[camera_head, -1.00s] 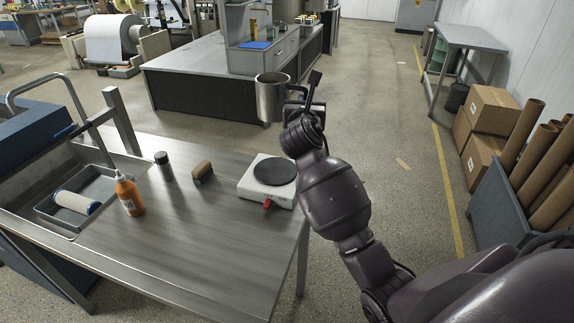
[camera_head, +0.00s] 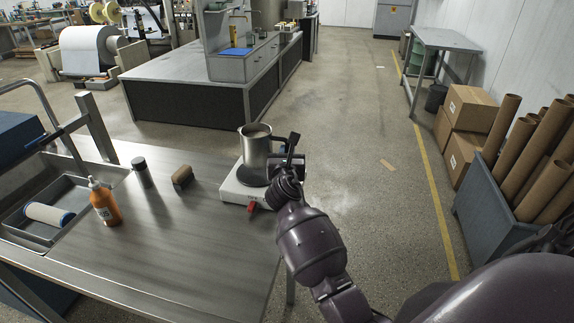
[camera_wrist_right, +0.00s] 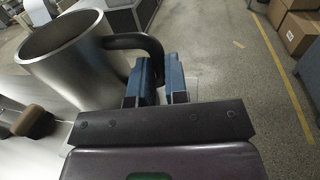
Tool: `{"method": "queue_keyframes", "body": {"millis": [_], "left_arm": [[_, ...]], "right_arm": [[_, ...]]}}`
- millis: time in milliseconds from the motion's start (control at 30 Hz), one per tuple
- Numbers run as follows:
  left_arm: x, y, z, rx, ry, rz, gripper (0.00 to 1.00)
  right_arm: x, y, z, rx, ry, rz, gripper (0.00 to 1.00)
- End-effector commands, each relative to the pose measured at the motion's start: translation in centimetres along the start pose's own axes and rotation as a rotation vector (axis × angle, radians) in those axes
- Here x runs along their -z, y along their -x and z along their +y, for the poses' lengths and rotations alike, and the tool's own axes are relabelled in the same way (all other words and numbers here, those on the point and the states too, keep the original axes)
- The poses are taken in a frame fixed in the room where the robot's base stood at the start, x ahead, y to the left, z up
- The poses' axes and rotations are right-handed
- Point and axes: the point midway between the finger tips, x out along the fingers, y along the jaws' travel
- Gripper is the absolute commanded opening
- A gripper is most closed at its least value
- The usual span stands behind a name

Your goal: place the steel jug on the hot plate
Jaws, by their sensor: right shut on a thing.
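The steel jug (camera_head: 254,150) is upright in the head view, over the far part of the hot plate (camera_head: 237,191). I cannot tell whether its base touches the plate. My right gripper (camera_head: 288,160) is to the right of the jug and shut on its dark handle. In the right wrist view the jug (camera_wrist_right: 75,68) stands at upper left, and the blue-padded fingers of the right gripper (camera_wrist_right: 161,82) close around the handle's end. The hot plate is white with a dark round heating disc, partly hidden behind the jug, and a red knob at its front. My left gripper is not in view.
On the steel table (camera_head: 165,255) stand a brown block (camera_head: 182,177), a dark grey cylinder (camera_head: 141,171) and an orange bottle (camera_head: 104,204). A sink tray with a white roller (camera_head: 48,214) is at left. The table's front middle is clear.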

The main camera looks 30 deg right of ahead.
Motion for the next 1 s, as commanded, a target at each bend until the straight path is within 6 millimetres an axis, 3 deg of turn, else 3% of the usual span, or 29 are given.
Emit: {"method": "queue_keyframes", "body": {"millis": [200,633,667,800,1000], "left_arm": [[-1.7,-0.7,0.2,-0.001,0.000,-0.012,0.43],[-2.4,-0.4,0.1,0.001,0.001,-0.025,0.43],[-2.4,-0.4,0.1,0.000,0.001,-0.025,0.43],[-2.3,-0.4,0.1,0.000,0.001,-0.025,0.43],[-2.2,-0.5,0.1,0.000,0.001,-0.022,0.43]], "right_arm": [[3.4,0.0,0.0,0.000,0.001,0.004,0.00],[3.7,0.0,0.0,0.000,0.000,0.001,0.00],[3.8,0.0,0.0,0.000,0.000,0.002,0.15],[3.7,0.0,0.0,0.000,0.000,0.002,0.37],[3.7,0.0,0.0,0.000,0.000,0.002,0.40]]}}
